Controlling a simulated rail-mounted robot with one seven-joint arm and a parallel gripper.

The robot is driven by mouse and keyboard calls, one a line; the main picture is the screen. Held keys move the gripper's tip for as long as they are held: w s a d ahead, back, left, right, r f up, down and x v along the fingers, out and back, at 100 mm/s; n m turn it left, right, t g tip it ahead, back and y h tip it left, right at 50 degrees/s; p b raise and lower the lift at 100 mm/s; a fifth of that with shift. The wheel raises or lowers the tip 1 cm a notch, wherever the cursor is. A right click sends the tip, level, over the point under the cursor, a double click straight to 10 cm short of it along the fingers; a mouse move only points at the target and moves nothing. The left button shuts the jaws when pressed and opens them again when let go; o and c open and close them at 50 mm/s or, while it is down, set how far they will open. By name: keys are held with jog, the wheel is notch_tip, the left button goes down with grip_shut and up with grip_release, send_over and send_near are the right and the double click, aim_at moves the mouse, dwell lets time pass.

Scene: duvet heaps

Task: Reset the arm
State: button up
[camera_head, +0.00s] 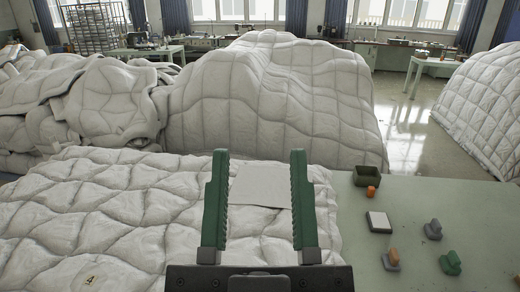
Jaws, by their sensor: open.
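My gripper (259,200) shows at the bottom middle of the head view. Its two green, ridged fingers stand wide apart and point away from me. Nothing is held between them. Beyond and between the fingers, a plain pale sheet or patch (261,186) lies on the white quilted duvet (100,205). The gripper's dark body hides part of the duvet's near edge.
A pale green table (430,200) bears a dark green box (367,176), an orange piece (371,192), a white block (378,222) and several small grey, orange and green pieces. Large duvet heaps (275,100) stand behind. Shiny floor (405,125) is clear at the right.

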notch_tip(320, 180, up, 25)
jog(key=p, duration=2.3)
jog(key=shift+a, duration=0.1)
